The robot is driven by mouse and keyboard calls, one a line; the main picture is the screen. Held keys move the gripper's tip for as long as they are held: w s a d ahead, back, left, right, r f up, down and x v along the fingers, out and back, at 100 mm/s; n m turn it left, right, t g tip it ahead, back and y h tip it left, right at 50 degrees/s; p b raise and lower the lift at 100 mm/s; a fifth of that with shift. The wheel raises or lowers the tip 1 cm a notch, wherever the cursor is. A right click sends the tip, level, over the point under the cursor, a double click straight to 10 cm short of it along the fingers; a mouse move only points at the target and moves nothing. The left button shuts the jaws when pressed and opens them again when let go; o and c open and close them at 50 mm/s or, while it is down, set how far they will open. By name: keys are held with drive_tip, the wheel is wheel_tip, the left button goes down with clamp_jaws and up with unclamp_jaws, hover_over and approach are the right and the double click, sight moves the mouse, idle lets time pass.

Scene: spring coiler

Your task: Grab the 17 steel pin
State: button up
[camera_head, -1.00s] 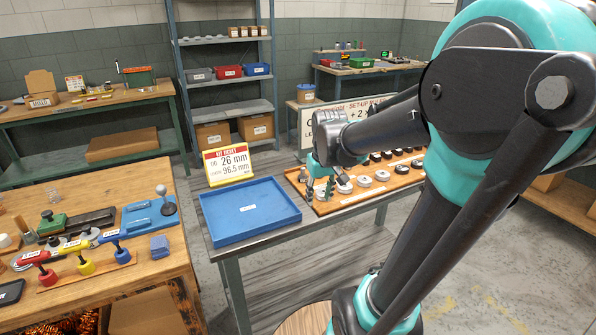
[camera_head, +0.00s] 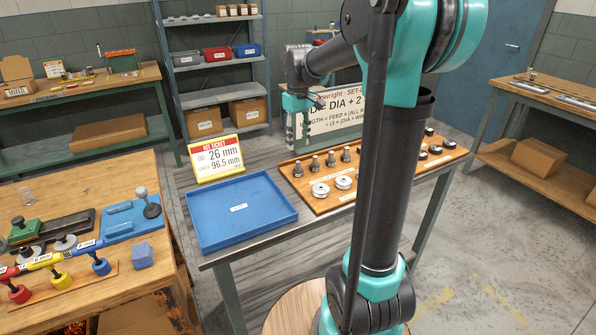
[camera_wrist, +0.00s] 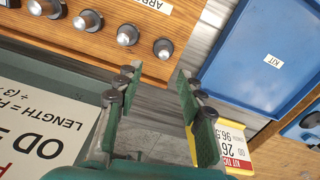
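Several steel pins stand upright in a row on the wooden board (camera_head: 380,182), among them a pin (camera_head: 314,164) near its left end. In the wrist view several pins show as round bright tops, one at the upper left (camera_wrist: 127,35). I cannot read any pin's size, so I cannot tell which is the 17. My gripper (camera_head: 299,130) hangs above and behind the pin row, clear of the board. In the wrist view my gripper (camera_wrist: 155,78) has its fingers apart and nothing between them.
A blue kit tray (camera_head: 238,240) sits left of the board. A yellow-edged kit ticket (camera_head: 216,157) stands behind the tray. A white formula sign (camera_head: 345,125) stands behind the board, close to my gripper. White and black discs share the board with the pins.

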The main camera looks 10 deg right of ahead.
sight(298, 162)
wheel_tip(298, 162, down, 3)
drive_tip(key=shift+f, duration=0.1)
drive_tip(key=shift+s+f, duration=0.2)
drive_tip(key=shift+f, duration=1.15)
drive_tip(key=shift+s+f, duration=0.2)
drive_tip(key=shift+f, duration=1.1)
clamp_jaws()
